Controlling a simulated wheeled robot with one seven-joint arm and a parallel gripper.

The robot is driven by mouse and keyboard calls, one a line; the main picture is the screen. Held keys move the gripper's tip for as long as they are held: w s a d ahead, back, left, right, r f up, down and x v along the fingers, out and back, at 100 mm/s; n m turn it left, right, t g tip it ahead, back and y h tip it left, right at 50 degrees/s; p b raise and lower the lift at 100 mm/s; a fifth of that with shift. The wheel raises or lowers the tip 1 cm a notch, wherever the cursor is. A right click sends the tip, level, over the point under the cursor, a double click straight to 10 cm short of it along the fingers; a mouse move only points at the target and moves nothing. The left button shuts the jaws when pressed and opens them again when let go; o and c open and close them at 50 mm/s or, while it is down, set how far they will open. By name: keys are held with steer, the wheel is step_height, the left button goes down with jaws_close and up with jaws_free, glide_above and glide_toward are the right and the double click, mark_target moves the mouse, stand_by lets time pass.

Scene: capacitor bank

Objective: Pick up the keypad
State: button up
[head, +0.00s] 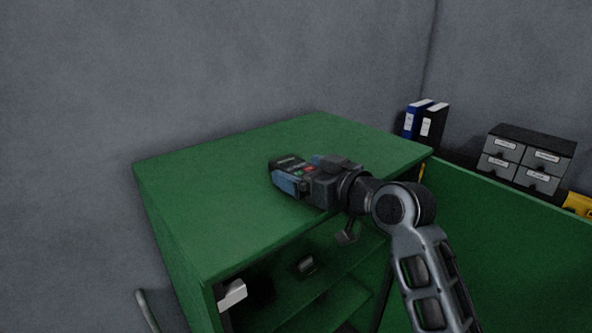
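The keypad (290,163) is a small dark block with red and green keys, at the top of the green cabinet (215,190) in the head view. My gripper (302,171) reaches it from the right, with its blue-padded fingers on either side of it. The near finger covers the keypad's near side and looks close against it. The far finger shows only in part behind the keypad. I cannot tell whether both fingers touch it, or whether it rests on the cabinet top or is slightly raised.
The cabinet top is otherwise bare. Its open front shows shelves with a small dark object (306,264) inside. Blue and black binders (425,121) and a grey drawer unit (525,160) stand at the right. Grey walls rise behind.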

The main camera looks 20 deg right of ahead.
steer(key=c, duration=1)
